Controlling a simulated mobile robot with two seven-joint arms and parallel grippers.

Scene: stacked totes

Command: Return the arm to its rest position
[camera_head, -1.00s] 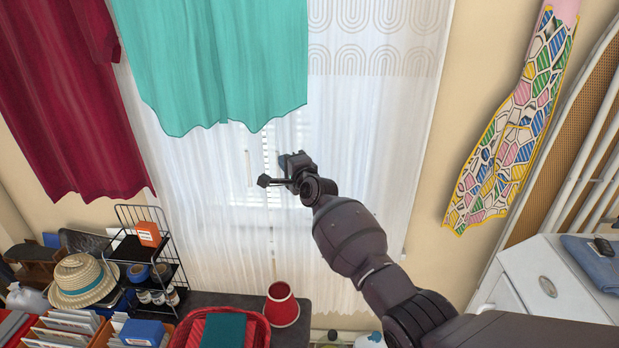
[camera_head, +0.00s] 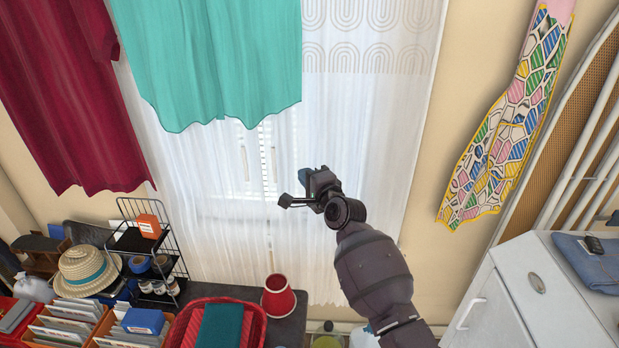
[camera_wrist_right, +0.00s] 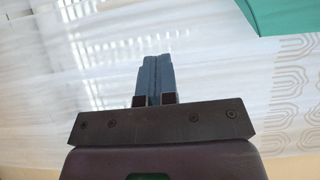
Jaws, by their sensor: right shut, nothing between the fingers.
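My right arm (camera_head: 376,275) comes up from the lower right in the head view. Its gripper (camera_head: 322,178) is in front of the white sheer curtain, above and to the right of the red lampshade-like cone. In the right wrist view the two blue-grey fingers (camera_wrist_right: 155,78) lie together, shut, with nothing between them. Behind them are the white curtain and a corner of the teal cloth. My left gripper does not show.
A red basket (camera_head: 180,325) and red cone (camera_head: 279,296) sit on a dark table (camera_head: 290,328). A wire rack (camera_head: 134,240) and straw hat (camera_head: 85,271) are at left. A white cabinet (camera_head: 511,290) stands at lower right. Teal cloth (camera_head: 215,65) hangs above.

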